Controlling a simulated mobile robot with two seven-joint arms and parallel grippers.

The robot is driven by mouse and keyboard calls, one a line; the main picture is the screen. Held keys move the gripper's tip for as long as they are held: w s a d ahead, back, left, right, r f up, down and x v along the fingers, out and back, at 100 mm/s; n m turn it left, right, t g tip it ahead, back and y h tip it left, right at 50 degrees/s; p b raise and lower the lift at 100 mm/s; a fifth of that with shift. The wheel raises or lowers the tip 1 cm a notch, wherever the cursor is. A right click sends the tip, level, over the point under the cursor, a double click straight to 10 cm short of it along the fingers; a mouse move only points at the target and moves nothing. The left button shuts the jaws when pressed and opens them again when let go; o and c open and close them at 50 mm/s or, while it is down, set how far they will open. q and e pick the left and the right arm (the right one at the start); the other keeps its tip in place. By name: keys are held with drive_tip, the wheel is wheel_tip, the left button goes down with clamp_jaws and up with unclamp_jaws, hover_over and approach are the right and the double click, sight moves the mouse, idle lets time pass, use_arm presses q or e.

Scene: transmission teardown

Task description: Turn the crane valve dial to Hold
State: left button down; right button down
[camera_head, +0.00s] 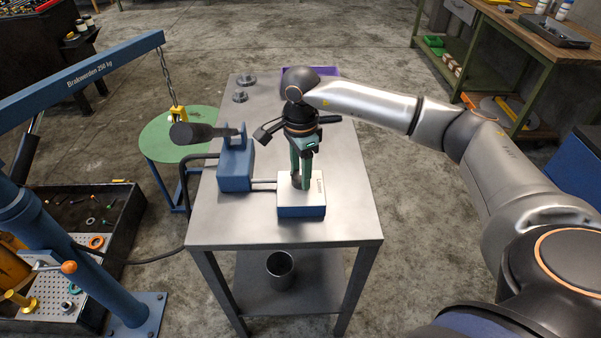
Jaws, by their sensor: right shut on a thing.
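The crane valve box (301,206), blue with a pale top plate, stands on the front of the grey metal table (281,231). My right gripper (300,184) points down over that plate, its green fingers shut on the valve dial. The dial is mostly hidden between the fingertips, and I cannot read its setting. A blue pump unit (234,168) with a dark handle stands to the left and is joined to the valve box by a thin pipe. My left gripper does not show.
A blue crane (92,72) with a hanging chain and yellow hook (177,113) stands at the left, over a round green table (172,141). Small metal parts (240,96) and a purple tray (318,71) lie at the table's back. A metal cup (280,268) sits on the lower shelf.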

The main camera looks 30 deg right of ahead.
drive_tip(key=shift+n, duration=0.4)
drive_tip(key=shift+c, duration=1.4)
unclamp_jaws()
wheel_tip(320, 180, up, 13)
drive_tip(key=shift+f, duration=0.2)
